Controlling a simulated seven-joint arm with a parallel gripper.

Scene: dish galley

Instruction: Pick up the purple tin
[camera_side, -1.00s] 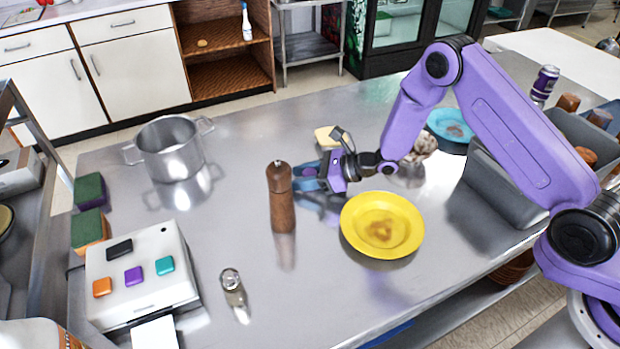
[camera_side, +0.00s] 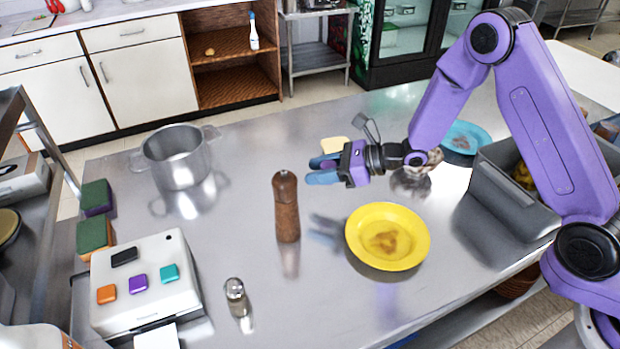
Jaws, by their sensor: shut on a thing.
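My gripper (camera_side: 322,170) has blue fingers and is above the table, behind and to the right of the pepper mill. It is shut on a small purple thing (camera_side: 329,164), mostly hidden between the fingers. I cannot tell from this view whether this is the purple tin. An upright purple can seen at the back right in the earlier frame is not visible now; my arm covers that area.
A brown pepper mill (camera_side: 286,208) stands close to my gripper. A yellow plate (camera_side: 414,248) with a brown stain lies in front. A pot (camera_side: 176,158), a shaker (camera_side: 236,297), a button box (camera_side: 150,312), a blue plate (camera_side: 478,136) and a grey bin (camera_side: 510,190) stand around.

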